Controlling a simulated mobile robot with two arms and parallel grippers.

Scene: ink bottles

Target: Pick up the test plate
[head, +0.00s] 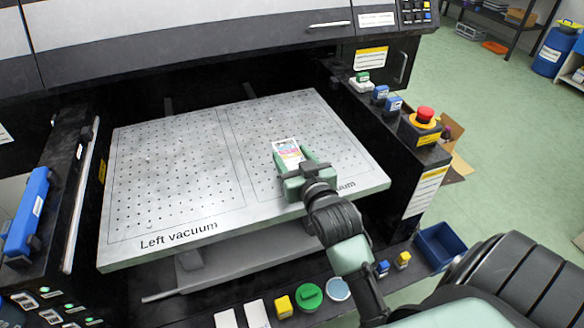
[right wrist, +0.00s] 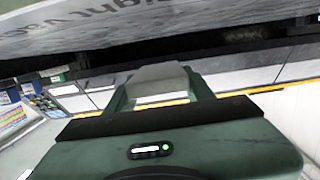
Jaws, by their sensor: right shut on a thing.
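The test plate (head: 286,150) is a small white card-like piece with a coloured print, over the right half of the perforated vacuum table (head: 180,215). My right gripper (head: 297,162) is shut on it, its green fingers on either side of the plate's near part. I cannot tell from the head view whether the plate touches the table or is slightly above it. In the right wrist view, a plain grey surface shows between the fingers of the gripper (right wrist: 162,88); it appears to be the plate. My left gripper is not in view.
The printer's dark gantry (head: 180,50) spans the back. A red emergency button (head: 425,115) and small bottles (head: 380,93) stand on the right side. A blue bin (head: 440,245) and a green round lid (head: 309,297) are in front. The table's left half is clear.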

